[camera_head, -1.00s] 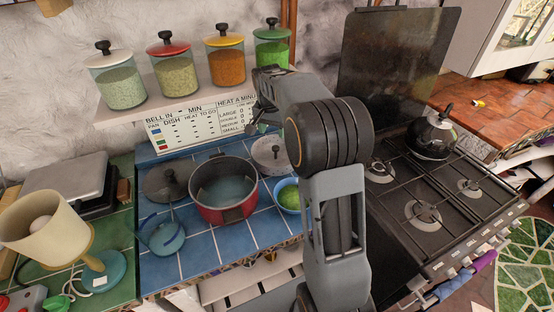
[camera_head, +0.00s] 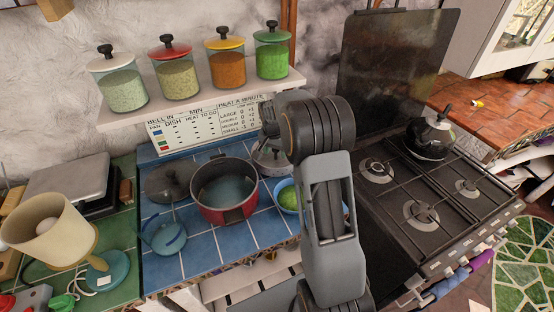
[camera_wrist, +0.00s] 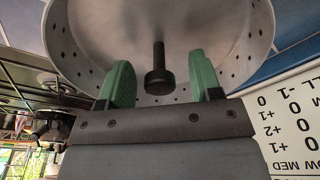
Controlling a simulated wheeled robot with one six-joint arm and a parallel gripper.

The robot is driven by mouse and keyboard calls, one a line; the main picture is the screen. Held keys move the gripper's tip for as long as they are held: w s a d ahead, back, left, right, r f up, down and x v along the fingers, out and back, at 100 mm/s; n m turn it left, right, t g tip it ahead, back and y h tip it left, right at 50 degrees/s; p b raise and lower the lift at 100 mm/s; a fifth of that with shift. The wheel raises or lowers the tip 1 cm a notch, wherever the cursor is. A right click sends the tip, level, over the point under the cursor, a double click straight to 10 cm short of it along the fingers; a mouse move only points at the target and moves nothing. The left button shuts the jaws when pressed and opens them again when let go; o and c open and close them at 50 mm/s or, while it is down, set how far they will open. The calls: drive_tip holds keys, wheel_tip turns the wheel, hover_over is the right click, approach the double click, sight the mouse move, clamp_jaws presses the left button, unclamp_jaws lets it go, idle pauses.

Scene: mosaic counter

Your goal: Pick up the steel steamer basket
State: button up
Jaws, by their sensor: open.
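The steel steamer basket (camera_head: 270,160) sits on the blue tiled counter, right of the red pot, partly hidden by my arm. In the wrist view the basket (camera_wrist: 90,45) fills the top, with a perforated rim and a dark central post with a black knob (camera_wrist: 158,82). My gripper (camera_wrist: 158,70) is open, its green fingers on either side of the post with gaps showing. Contact with the basket's floor cannot be told. In the head view my gripper is mostly hidden behind my arm, above the basket.
A red pot (camera_head: 224,190) stands close left of the basket, with a dark lid (camera_head: 168,182) beyond. A blue bowl (camera_head: 288,196) with green contents is close in front. The jar shelf (camera_head: 200,92) overhangs behind. The stove (camera_head: 415,195) is at right.

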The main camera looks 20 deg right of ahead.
clamp_jaws()
idle(0.5)
